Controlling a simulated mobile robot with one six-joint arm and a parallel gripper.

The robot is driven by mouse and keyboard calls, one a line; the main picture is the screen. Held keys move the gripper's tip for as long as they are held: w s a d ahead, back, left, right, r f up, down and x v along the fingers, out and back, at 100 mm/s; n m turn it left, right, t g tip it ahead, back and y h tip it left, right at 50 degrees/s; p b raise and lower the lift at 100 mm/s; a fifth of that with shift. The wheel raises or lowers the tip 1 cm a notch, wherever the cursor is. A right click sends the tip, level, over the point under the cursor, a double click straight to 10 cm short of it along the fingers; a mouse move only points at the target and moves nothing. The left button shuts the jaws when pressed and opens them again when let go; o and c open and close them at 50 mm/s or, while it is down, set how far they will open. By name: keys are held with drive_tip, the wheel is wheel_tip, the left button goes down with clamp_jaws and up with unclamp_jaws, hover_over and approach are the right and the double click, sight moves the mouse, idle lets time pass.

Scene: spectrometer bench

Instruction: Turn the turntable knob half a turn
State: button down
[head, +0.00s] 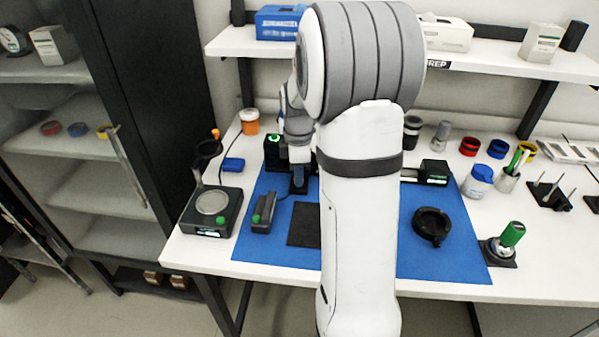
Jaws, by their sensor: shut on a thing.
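My gripper (299,181) points down at the back left of the blue mat (262,258). It is shut on a small dark part low on the mat, seemingly the turntable knob. The fingers and my arm hide most of that part, so its shape and angle cannot be made out. My arm covers the middle of the bench, and the turntable itself cannot be made out clearly.
A black device with a pale disc (212,203) stands left of the mat. A small dark unit with a green button (262,212) and a black ring (432,226) lie on the mat. A green-capped item (511,235) stands at right. A shelf (490,62) spans the back.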

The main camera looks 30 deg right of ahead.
drive_tip(key=shift+s+f+n, duration=0.15)
drive_tip(key=shift+n, duration=0.25)
drive_tip(key=c, duration=1.2)
unclamp_jaws()
drive_tip(key=shift+r, duration=0.2)
wheel_tip(320, 180, up, 8)
drive_tip(key=shift+f, duration=0.15)
